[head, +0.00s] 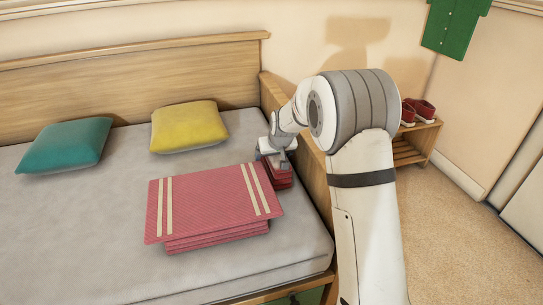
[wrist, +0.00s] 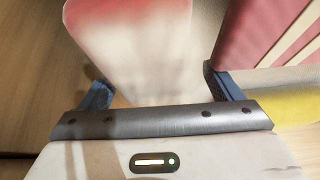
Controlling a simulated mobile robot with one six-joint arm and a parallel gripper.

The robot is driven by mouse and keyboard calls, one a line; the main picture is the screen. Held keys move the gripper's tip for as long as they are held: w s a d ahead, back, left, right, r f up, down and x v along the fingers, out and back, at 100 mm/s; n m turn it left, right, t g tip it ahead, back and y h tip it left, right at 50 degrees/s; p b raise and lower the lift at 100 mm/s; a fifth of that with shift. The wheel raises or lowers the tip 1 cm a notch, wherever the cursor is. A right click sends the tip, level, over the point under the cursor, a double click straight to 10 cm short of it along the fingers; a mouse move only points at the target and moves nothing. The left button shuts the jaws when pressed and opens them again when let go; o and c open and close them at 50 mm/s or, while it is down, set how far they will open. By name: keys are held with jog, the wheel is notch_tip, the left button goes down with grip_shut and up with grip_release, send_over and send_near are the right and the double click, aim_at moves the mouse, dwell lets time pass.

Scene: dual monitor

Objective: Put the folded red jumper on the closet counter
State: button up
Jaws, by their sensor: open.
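A small red folded item (head: 284,181), which looks like the red jumper, lies on the bed by its right side rail, partly hidden by my gripper (head: 274,158). In the wrist view a red and whitish blurred surface (wrist: 135,40), probably the same item, spans the space ahead of and between the blue fingers. My gripper (wrist: 160,88) is open, with its fingers apart on either side of that surface. I cannot tell whether either finger touches it. I cannot make out a closet counter in either view.
A pink folded stack with cream stripes (head: 210,205) lies just left of my gripper on the bed (head: 70,235). Teal (head: 66,146) and yellow (head: 189,127) pillows lie behind. The wooden side rail (head: 313,155) rises at right. A low shelf (head: 425,140) holds red shoes (head: 420,110).

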jog(key=shift+r, duration=0.3)
jog(key=p+v, duration=0.4)
jog(key=v, duration=0.8)
jog(key=shift+d+f+p, duration=0.1)
jog(key=shift+p, duration=0.2)
jog(key=s+d+r+m+g, duration=0.1)
jog(key=s+d, duration=0.4)
jog(key=s, duration=0.9)
jog(key=s+d+r+m+g+h, duration=0.1)
jog(key=s+d, duration=0.4)
jog(key=s, duration=0.9)
jog(key=shift+s+g, duration=0.25)
jog(key=shift+g, duration=0.65)
jog(key=shift+m+g, duration=0.3)
jog(key=shift+g, duration=0.1)
jog(key=s, duration=0.5)
jog(key=shift+s+d+f, duration=0.1)
jog(key=shift+s+f, duration=0.2)
jog(key=shift+f, duration=0.05)
